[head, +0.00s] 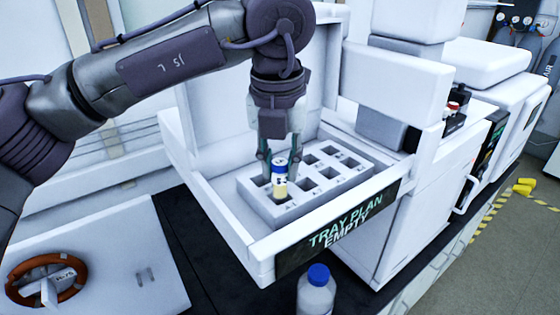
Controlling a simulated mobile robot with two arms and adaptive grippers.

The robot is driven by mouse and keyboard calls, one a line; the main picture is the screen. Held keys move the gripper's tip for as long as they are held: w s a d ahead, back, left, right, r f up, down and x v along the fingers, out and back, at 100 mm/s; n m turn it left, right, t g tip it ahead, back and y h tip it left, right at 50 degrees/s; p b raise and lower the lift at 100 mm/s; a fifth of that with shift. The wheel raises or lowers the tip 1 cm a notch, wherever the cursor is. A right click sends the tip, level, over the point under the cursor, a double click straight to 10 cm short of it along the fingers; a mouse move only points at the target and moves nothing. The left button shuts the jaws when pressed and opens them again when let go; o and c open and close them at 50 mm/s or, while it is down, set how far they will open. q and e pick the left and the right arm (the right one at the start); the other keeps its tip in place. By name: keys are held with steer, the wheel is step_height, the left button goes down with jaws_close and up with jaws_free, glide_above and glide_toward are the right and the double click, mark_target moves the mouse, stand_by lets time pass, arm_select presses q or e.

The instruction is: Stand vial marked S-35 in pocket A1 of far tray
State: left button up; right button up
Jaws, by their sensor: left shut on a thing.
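My left gripper (280,158) points down over the grey tray (262,204) and is shut on a vial (280,183) with a blue and white cap and a yellowish lower part. The vial is upright at the tray's front left corner pocket. I cannot tell whether its base is inside the pocket or just above it. The marking on the vial is too small to read. The tray's other visible pockets look dark and empty. The tray sits inside a white open drawer or housing (215,207). My right gripper is not in view.
A sign (345,232) on the housing's front reads "TRAY PLAN EMPTY". A blue-capped bottle (317,290) stands in front of it. Red-capped items (453,108) stand in a dark holder at right.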

arm_select(q)
steer(key=shift+f+b, duration=0.85)
steer(key=shift+f, duration=0.25)
steer(key=shift+f+b, duration=0.65)
steer(key=shift+b, duration=0.1)
steer(key=o, duration=1.4)
steer(key=shift+r, duration=0.1)
steer(key=shift+r+p, duration=2.15)
steer(key=shift+r, duration=1.35)
